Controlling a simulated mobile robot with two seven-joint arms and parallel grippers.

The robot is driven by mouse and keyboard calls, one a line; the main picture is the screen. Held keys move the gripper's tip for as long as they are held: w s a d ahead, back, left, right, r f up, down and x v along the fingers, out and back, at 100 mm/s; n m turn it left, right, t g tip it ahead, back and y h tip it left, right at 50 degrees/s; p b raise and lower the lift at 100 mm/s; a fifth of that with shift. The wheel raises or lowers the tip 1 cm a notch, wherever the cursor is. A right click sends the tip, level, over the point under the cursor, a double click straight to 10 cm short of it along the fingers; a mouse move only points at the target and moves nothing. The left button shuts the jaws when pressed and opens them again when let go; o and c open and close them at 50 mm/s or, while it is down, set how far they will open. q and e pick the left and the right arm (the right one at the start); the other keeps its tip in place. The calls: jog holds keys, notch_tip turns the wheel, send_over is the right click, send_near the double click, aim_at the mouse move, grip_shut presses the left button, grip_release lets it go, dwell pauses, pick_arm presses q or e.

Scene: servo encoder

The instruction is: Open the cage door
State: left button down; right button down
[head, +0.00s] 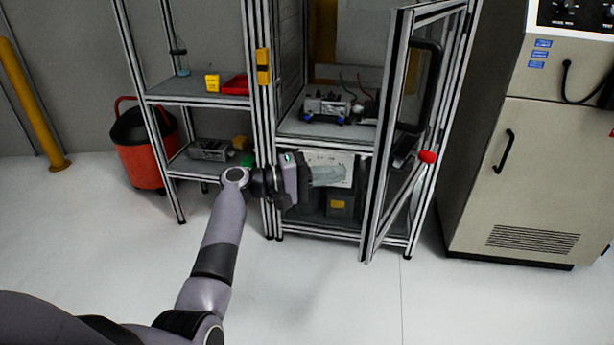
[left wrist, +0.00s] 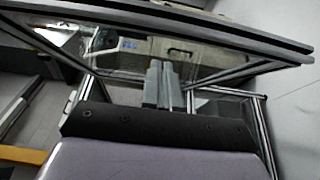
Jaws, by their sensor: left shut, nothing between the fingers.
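The cage door (head: 376,160) is a metal-framed clear panel with a black handle (head: 424,85). In the head view it stands swung out from the right side of the cage (head: 272,120), leaving the cage front open. My left gripper (head: 335,174) is shut and empty, in front of the lower cage opening, left of the door's free edge. In the left wrist view the gripper fingers (left wrist: 161,82) are together, and the door frame (left wrist: 180,28) runs across the top. I cannot tell whether the fingers touch the door. My right gripper is not in view.
A red knob (head: 428,156) shows by the door's right side. A beige cabinet (head: 520,170) stands to the right. An open shelf (head: 200,99) and a red-and-black bin (head: 143,165) stand to the left. The floor in front is clear.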

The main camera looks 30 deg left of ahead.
pick_arm(q)
jog(key=shift+d+p, duration=0.4)
jog(key=shift+d, duration=1.75)
jog(key=shift+s+d, duration=0.1)
